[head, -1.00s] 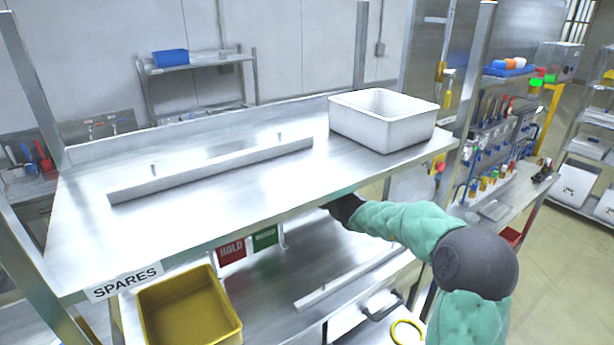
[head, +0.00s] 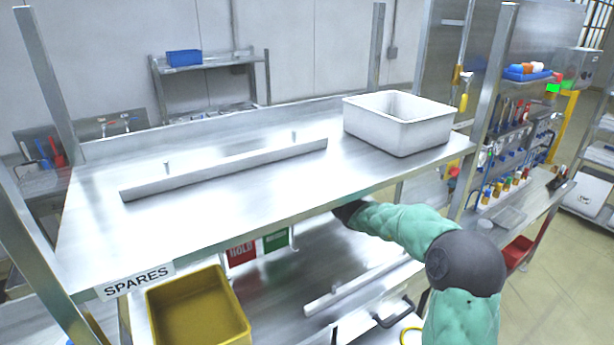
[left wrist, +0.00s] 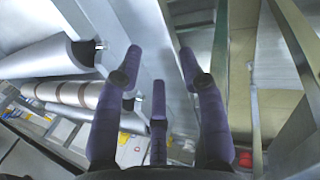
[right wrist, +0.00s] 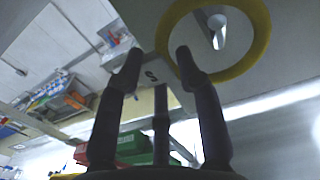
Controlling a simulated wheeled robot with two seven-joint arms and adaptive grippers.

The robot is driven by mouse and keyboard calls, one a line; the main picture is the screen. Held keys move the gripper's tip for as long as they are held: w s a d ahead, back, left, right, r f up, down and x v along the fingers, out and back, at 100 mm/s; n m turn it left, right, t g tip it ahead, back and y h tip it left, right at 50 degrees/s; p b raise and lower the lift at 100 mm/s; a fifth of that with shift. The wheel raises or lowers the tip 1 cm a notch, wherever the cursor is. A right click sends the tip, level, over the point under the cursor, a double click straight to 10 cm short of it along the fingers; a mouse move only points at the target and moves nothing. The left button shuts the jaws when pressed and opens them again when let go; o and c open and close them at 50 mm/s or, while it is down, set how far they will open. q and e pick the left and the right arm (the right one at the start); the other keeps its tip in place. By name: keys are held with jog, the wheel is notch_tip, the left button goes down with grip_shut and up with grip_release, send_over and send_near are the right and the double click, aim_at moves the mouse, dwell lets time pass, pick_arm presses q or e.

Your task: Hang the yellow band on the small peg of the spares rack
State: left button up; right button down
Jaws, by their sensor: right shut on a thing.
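The yellow band (right wrist: 262,42) is a flat ring at the top right of the right wrist view. My right gripper (right wrist: 160,62) is shut on its left edge. A short peg with a rounded end (right wrist: 217,38) shows through the ring's opening; I cannot tell whether the band is around it or only in line with it. In the head view the right hand is hidden under the upper shelf of the spares rack (head: 240,195). Small upright pegs (head: 167,168) (head: 294,136) stand on its bar (head: 225,170). My left gripper (left wrist: 160,65) is open and empty, outside the head view.
A white bin (head: 400,125) stands at the shelf's right end.

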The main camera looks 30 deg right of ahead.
jog(key=shift+f, duration=0.3)
jog(key=c, duration=0.7)
grip_release()
jog(key=shift+f, duration=0.1)
jog(key=shift+c, duration=0.2)
jog(key=o, duration=0.6)
jog(key=shift+c, duration=0.2)
jog(key=s+d+b, duration=0.1)
jog(key=s+b, duration=0.3)
jog(key=s, duration=0.6)
